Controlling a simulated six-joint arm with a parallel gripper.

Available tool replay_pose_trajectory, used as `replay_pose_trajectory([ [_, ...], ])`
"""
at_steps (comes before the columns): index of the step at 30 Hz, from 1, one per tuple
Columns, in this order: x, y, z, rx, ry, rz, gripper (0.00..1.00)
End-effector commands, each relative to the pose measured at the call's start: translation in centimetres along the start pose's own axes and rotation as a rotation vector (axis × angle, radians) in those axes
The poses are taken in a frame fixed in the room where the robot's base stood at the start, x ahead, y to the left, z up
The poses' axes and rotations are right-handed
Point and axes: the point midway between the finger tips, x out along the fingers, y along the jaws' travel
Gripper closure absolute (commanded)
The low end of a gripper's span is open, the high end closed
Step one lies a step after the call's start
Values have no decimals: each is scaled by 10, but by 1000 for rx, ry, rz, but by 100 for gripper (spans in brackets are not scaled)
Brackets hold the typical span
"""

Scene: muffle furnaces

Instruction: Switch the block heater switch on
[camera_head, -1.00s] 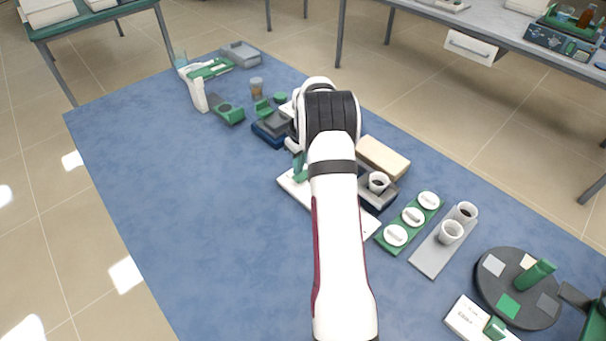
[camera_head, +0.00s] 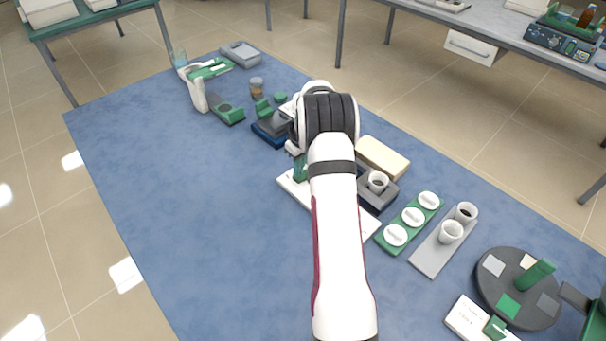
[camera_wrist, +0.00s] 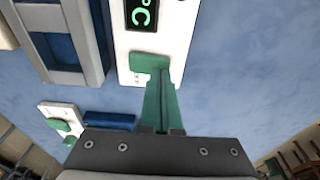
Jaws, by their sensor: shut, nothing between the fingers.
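The white panel (camera_wrist: 178,38) in the wrist view carries a dark display with green "°C" lettering (camera_wrist: 143,14). A green switch-like piece (camera_wrist: 143,62) sits at the panel's near end. My gripper (camera_wrist: 160,80) has green fingers, shut together and empty. Their tips overlap the green piece; I cannot tell whether they touch it. In the head view the white panel (camera_head: 366,226) lies partly under my arm, and my gripper (camera_head: 300,168) is low at its far left end. The switch's on or off position cannot be read.
A dark block (camera_head: 376,200) holding a white cup stands right of the panel, near a beige slab (camera_head: 383,157). A green tray (camera_head: 388,249) with white discs and a grey tray (camera_head: 430,262) with cups lie further right. The blue mat's left side (camera_head: 190,200) is clear.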

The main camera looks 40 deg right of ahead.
Motion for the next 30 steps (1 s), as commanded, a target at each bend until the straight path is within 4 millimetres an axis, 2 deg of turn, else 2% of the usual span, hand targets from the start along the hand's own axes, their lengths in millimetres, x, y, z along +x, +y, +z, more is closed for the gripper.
replay_pose_trajectory([
  [18, 8, 0, 1, 0, -1, -1, 100],
  [30, -33, 0, -5, -1, 1, 1, 100],
])
